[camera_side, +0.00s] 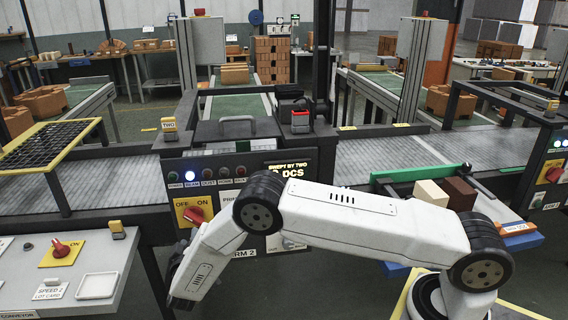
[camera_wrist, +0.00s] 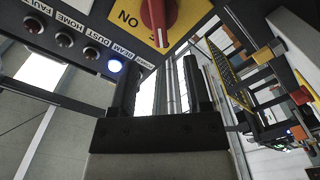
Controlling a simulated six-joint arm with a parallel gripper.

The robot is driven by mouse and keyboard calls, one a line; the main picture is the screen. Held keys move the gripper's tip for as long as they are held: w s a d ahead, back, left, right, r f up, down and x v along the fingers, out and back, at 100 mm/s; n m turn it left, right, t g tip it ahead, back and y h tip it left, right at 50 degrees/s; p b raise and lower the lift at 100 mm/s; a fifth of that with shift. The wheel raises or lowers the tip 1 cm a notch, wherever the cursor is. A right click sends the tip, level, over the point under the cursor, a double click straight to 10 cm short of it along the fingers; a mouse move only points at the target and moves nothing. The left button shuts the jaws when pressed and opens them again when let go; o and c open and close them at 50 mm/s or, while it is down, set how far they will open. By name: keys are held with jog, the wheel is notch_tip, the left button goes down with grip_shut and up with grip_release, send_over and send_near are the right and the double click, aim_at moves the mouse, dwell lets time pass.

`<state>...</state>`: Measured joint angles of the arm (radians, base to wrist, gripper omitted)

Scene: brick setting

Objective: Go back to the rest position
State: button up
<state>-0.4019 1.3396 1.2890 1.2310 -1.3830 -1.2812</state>
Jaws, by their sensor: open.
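My gripper (camera_wrist: 162,85) shows in the wrist view with its two dark fingers apart and nothing between them. It is near the front of the control panel, close to a red rotary switch (camera_wrist: 157,14) on a yellow plate. In the side view, my white arm bends across the panel's front and down to the left. The fingertips are hard to make out there, hidden behind the arm's lower part. The same red switch (camera_side: 194,215) shows in the side view just above the arm's lower link.
A lit blue lamp (camera_side: 190,176) is on the panel. A blue tray (camera_side: 525,243) at right bears a cream block (camera_side: 431,194) and a brown block (camera_side: 459,193). A white console (camera_side: 80,262) with another red switch (camera_side: 60,247) stands at left. Conveyors run behind.

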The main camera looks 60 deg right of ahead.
notch_tip(320, 180, up, 10)
jog(key=s+d+n+g+y, duration=0.1)
jog(key=s+y, duration=0.1)
jog(key=y, duration=0.9)
jog(key=s+d+g+y, duration=0.1)
jog(key=s+d+g, duration=0.2)
jog(key=s, duration=1.1)
jog(key=s+d+r+m+g, duration=0.1)
jog(key=s+d+g, duration=0.2)
jog(key=s, duration=1.2)
jog(key=g, duration=0.3)
jog(key=shift+d+r+y, duration=0.2)
jog(key=shift+y, duration=0.2)
